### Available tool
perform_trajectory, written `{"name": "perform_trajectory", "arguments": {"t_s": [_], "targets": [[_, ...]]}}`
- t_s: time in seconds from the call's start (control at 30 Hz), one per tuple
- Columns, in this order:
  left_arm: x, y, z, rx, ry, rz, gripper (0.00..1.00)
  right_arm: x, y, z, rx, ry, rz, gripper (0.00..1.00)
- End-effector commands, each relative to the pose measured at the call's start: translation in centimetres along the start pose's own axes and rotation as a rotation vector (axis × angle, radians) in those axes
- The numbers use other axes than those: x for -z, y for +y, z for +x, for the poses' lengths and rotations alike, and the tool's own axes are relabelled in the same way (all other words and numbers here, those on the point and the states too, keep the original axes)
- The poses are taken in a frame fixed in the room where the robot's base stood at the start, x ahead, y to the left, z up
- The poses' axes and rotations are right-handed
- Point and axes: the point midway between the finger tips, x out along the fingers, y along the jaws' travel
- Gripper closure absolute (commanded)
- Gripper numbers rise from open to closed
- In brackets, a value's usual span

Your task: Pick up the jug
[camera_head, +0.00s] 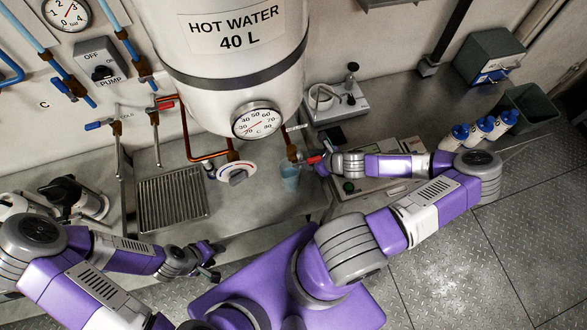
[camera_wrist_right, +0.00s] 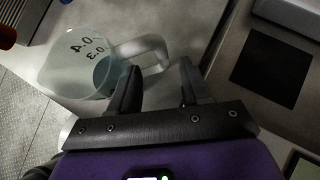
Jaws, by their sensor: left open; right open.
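The jug (camera_head: 290,178) is a translucent pale-blue vessel on the grey counter, below the hot water tank's tap. In the right wrist view the jug (camera_wrist_right: 72,68) shows printed marks on its side and a frosted handle (camera_wrist_right: 146,46) pointing toward my fingers. My right gripper (camera_head: 318,163) is just right of the jug. In the right wrist view the gripper (camera_wrist_right: 160,68) is open, with the handle's outer end in front of and partly between the fingertips; I cannot tell whether they touch. My left gripper (camera_head: 212,262) is open and empty at the counter's front, left of the jug.
The white hot water tank (camera_head: 232,60) with its dial hangs above the counter. A drain grate (camera_head: 172,203) lies left of the jug. A red-handled tap (camera_head: 297,155) is close to my right gripper. A green bin (camera_head: 528,108) stands at far right.

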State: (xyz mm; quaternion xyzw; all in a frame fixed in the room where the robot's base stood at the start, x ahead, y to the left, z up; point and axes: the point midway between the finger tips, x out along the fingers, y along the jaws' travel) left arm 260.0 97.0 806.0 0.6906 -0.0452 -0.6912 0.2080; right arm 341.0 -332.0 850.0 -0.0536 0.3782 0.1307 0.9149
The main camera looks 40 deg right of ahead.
Motion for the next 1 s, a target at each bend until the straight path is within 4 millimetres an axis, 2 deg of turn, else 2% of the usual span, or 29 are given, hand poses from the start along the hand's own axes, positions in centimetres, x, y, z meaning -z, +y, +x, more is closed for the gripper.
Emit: {"name": "perform_trajectory", "arguments": {"t_s": [0.23,0.37,0.57,0.87,1.0], "targets": [[0.1,-0.2,0.7,0.000,0.001,0.000,0.53,0.0,-0.2,3.7,-0.001,-0.001,0.002,0.52],[0.1,-0.3,0.8,0.000,0.001,0.000,0.53,0.0,-0.2,4.4,0.002,0.001,0.002,0.52],[0.1,-0.2,0.7,0.000,0.001,0.001,0.53,0.0,-0.3,4.4,0.002,0.001,0.001,0.52],[0.1,-0.2,0.7,0.000,0.001,0.001,0.53,0.0,-0.2,4.4,0.002,0.001,0.001,0.98],[0.1,-0.2,0.7,0.000,0.001,0.001,0.53,0.0,-0.2,4.4,0.002,0.001,0.001,1.00]]}}
